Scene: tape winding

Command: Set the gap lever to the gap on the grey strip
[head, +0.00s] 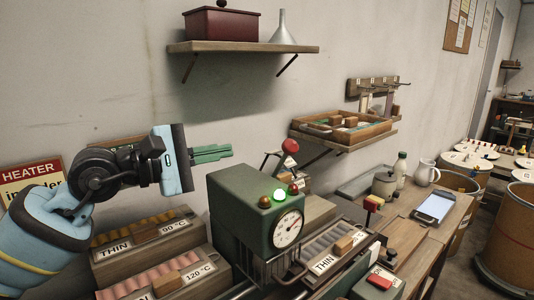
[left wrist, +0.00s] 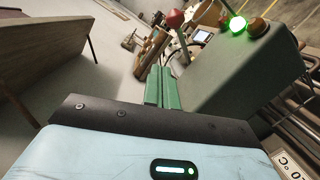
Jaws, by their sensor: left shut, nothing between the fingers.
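A lever with a red knob (head: 290,146) stands behind the green machine (head: 242,225), which carries a round dial (head: 288,229) and a lit green lamp. I cannot tell whether this is the gap lever. In the left wrist view the red knob (left wrist: 175,19) shows beyond the fingertips. My left gripper (head: 228,151) is shut and empty, above and left of the machine, apart from the lever; its green fingers also show in the left wrist view (left wrist: 160,72). I cannot make out a grey strip. My right gripper is out of view.
Trays of rollers marked THIN (head: 147,248) lie left of the machine, below my left arm. A wall shelf (head: 245,47) with a dark red box hangs above. A wooden tray (head: 345,130) sits on a lower shelf to the right. A second red knob (head: 373,201) stands right of the machine.

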